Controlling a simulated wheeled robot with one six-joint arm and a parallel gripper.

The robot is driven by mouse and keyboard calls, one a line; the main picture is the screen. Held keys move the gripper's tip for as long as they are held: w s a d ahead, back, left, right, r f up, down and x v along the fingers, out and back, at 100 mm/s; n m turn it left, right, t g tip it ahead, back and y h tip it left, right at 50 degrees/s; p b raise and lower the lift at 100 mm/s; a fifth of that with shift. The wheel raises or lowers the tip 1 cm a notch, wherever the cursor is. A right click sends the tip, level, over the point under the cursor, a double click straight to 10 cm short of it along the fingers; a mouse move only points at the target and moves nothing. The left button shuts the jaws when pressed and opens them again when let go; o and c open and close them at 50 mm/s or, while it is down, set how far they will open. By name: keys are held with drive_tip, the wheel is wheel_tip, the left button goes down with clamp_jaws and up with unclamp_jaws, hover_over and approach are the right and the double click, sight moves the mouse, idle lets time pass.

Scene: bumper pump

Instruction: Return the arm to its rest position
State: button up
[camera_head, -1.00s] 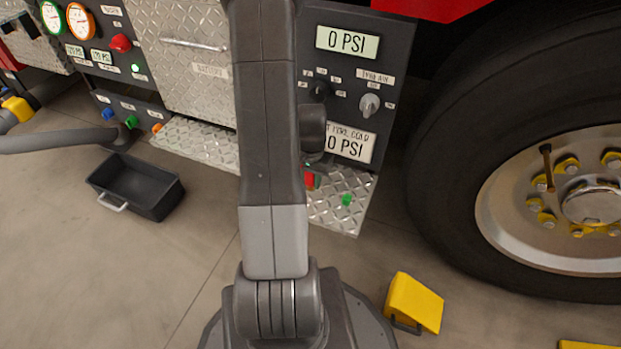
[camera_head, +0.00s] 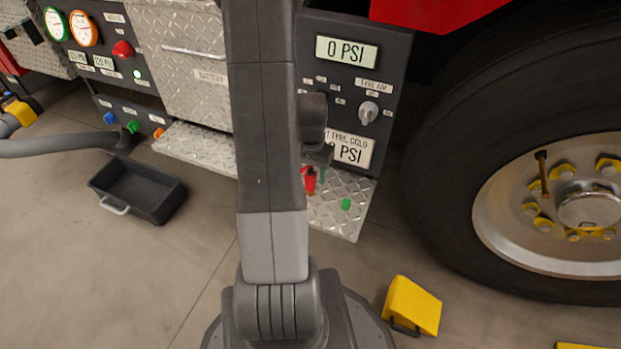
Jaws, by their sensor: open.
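My arm rises through the middle of the head view and covers part of the pump panel. My gripper (camera_head: 321,156) shows only in part, just right of the arm link, in front of the lower panel and above the diamond-plate step (camera_head: 334,213). It is open, and I see nothing held in it. The upper part of the arm runs out of the top of the picture.
The grey panel (camera_head: 391,66) has a 0 PSI display (camera_head: 347,52) and a knob (camera_head: 368,112). A red item (camera_head: 309,180) is partly hidden below the gripper. A black tray (camera_head: 140,190), a yellow chock (camera_head: 411,307) and the wheel (camera_head: 450,215) stand around my base.

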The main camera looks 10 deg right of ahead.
sight(310, 184)
wheel_tip(310, 184, up, 9)
drive_tip(key=shift+f+p, duration=0.2)
drive_tip(key=shift+p, duration=1)
drive_tip(key=shift+f, duration=0.15)
wheel_tip(310, 184, down, 13)
drive_tip(key=b, duration=0.5)
drive_tip(key=shift+f, duration=0.1)
drive_tip(key=shift+r+p, duration=0.85)
drive_tip(key=shift+r, duration=0.05)
